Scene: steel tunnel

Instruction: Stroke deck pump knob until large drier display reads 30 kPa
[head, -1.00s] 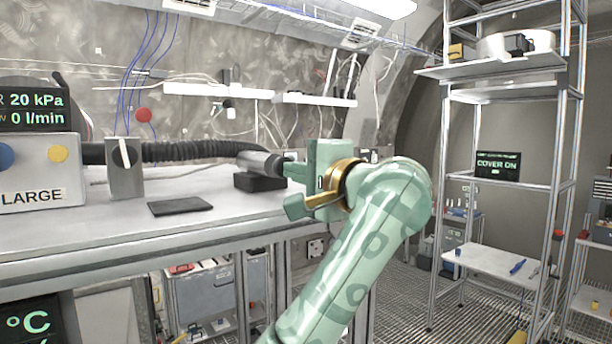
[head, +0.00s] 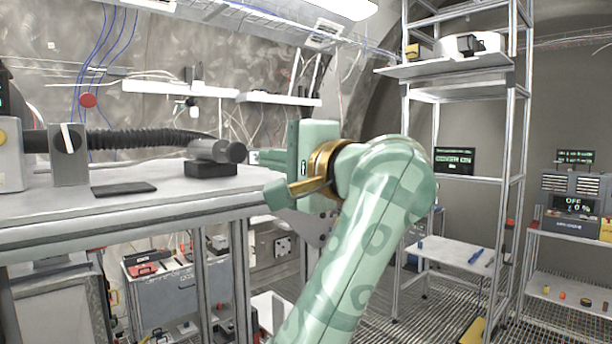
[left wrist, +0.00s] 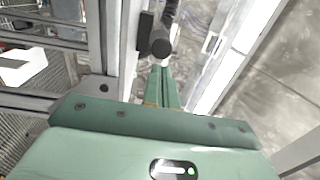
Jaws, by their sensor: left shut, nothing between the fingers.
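My left gripper (head: 256,158) is shut and empty, its fingers pointing left just beyond the bench's right end. A grey cylinder with a dark round end (head: 236,152) lies on a black block at the end of a ribbed black hose; I cannot tell whether this end is the pump knob. The fingertips are close to it with a small gap. In the left wrist view the round end (left wrist: 160,48) lies just ahead of the closed fingers (left wrist: 163,88). The large drier box (head: 10,160) is cut off at the left edge, and its display reading is out of view.
The bench (head: 150,205) carries the hose (head: 130,140), a grey valve block (head: 68,160) and a flat dark pad (head: 123,189). A metal rack (head: 455,180) stands at right with a "COVER ON" display (head: 454,160). Grating floor lies between.

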